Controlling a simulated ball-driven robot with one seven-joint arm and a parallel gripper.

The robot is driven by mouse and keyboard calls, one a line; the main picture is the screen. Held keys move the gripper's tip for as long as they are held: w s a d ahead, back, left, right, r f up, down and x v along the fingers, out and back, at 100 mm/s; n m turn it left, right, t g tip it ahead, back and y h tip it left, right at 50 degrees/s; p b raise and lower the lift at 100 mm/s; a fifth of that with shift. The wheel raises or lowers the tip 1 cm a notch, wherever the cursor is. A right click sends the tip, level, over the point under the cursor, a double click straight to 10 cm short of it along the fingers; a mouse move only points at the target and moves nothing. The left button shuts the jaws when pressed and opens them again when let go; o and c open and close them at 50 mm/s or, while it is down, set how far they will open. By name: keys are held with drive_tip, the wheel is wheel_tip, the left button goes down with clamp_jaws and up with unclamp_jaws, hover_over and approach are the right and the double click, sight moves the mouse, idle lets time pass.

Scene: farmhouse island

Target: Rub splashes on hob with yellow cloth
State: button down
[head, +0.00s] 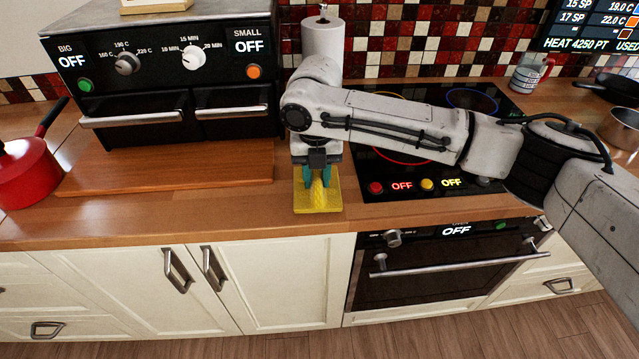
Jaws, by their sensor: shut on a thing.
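The yellow cloth (331,204) lies flat on the wooden counter just left of the black hob (392,186), with its middle bunched up. My gripper (321,181) points down over the cloth, and its teal fingers are shut on the bunched middle. The cloth looks to be at counter height; I cannot tell whether it is lifted slightly. The hob has coloured ring outlines, and its front panel reads OFF with red and yellow knobs. My arm hides much of the hob's middle, and I cannot make out any splashes on it.
A black double oven (180,80) stands on a wooden board (165,165) at left, beside a red pot (28,172). A paper roll (322,45) stands behind my arm. A mug (528,75) and pans (620,128) are at right. Bare counter (230,215) lies left of the cloth.

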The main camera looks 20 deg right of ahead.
drive_tip(key=shift+r+p, duration=1.25)
drive_tip(key=shift+r, duration=0.5)
drive_tip(key=shift+s+f, duration=0.1)
drive_tip(key=shift+f, duration=0.05)
